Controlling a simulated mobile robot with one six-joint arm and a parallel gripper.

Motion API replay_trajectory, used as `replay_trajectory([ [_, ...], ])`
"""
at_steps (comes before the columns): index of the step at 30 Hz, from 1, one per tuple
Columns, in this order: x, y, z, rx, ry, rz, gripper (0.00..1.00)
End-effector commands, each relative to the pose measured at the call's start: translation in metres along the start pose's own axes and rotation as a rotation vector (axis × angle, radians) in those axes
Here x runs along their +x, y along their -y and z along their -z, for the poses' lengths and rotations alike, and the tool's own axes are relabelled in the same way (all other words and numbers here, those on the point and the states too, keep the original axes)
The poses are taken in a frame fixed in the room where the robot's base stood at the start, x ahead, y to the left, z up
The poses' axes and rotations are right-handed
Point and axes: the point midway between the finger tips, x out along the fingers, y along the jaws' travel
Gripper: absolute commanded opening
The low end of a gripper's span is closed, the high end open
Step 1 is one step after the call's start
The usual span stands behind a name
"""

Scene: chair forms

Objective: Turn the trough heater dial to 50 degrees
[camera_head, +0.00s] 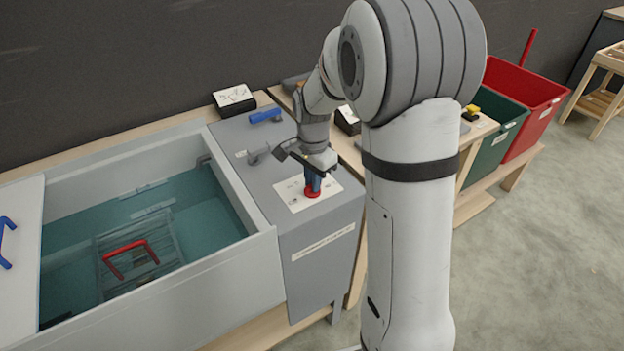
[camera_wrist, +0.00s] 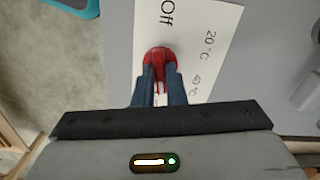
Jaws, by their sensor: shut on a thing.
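The red heater dial (camera_head: 312,192) sits on a white scale plate (camera_head: 294,197) on top of the grey cabinet at the trough's right end. My gripper (camera_head: 313,182) points down onto it. In the wrist view the dial (camera_wrist: 158,55) lies between the two blue fingers of my gripper (camera_wrist: 159,75), which are shut on it. The plate (camera_wrist: 218,22) reads "Off", "20 °C" and "40 °C" there. Any 50-degree mark and the dial's pointer are hidden or cannot be made out.
The trough (camera_head: 262,250) holds water and a rack with a red handle (camera_head: 130,258). A blue handle (camera_head: 265,116) and a grey tap-like fitting (camera_head: 262,154) stand on the cabinet near my gripper. Green (camera_head: 490,135) and red (camera_head: 530,95) bins stand at the right.

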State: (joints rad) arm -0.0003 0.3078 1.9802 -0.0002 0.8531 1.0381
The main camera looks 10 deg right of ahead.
Motion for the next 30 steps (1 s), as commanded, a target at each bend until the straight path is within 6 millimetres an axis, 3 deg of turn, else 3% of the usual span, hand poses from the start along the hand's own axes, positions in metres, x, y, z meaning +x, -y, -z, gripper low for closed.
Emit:
replay_trajectory([
  [12,0.0009,-0.0006,-0.0009,0.203,0.002,-0.003,0.0],
  [29,0.0009,-0.0005,-0.0011,0.236,0.002,-0.003,0.0],
  [30,0.0009,-0.0005,-0.0011,0.236,0.002,-0.003,0.12],
])
